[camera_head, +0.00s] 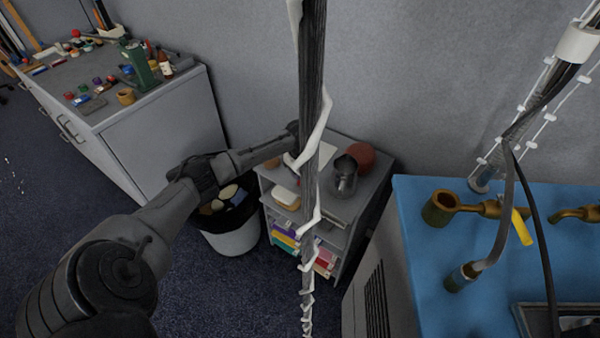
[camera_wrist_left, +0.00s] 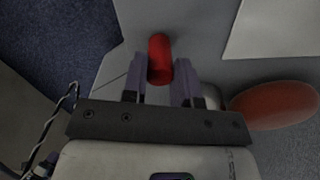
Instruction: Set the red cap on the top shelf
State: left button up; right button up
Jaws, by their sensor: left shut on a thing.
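The red cap (camera_wrist_left: 159,58) is a small, rounded red piece between the two fingers of my left gripper (camera_wrist_left: 160,78) in the left wrist view. The fingers are shut on it. In the head view my left arm reaches to the back of the small grey shelf unit (camera_head: 364,207), and its end is hidden behind a dark pole, so the cap does not show there. A grey surface lies behind the cap in the wrist view; I cannot tell whether they touch. My right gripper is not in view.
A white sheet (camera_wrist_left: 275,28) lies nearby. A bin (camera_head: 232,237) stands left; a blue-topped bench (camera_head: 420,260) stands right.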

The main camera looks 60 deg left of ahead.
pick_arm(q)
jog(key=shift+f, duration=0.1)
jog(key=o, duration=0.9)
